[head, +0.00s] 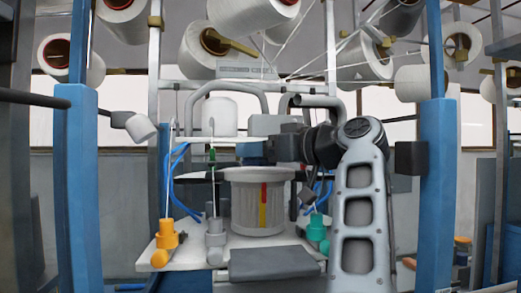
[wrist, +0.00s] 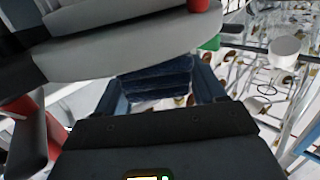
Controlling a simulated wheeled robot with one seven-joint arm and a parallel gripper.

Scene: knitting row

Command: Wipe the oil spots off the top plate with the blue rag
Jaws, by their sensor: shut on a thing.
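The blue rag (wrist: 155,78) is a dark blue folded bundle in the middle of the wrist view. My gripper (wrist: 160,92) is shut on it, with a blue finger on each side. In the head view, my arm reaches in from the right and its end is largely hidden behind the machine's parts. The top plate (head: 187,139) seems to be the thin pale plate at the back, seen nearly edge-on. Brownish marks show on a pale surface beyond the rag in the wrist view. I cannot tell which are oil spots, or whether the rag touches the plate.
A ribbed grey drum (head: 258,205) stands on the lower pale plate (head: 190,258), with an orange fitting (head: 165,240) and a teal fitting (head: 317,228) on either side. A white cone (head: 221,115) stands behind. Blue posts (head: 83,190) flank the machine; yarn spools hang above.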

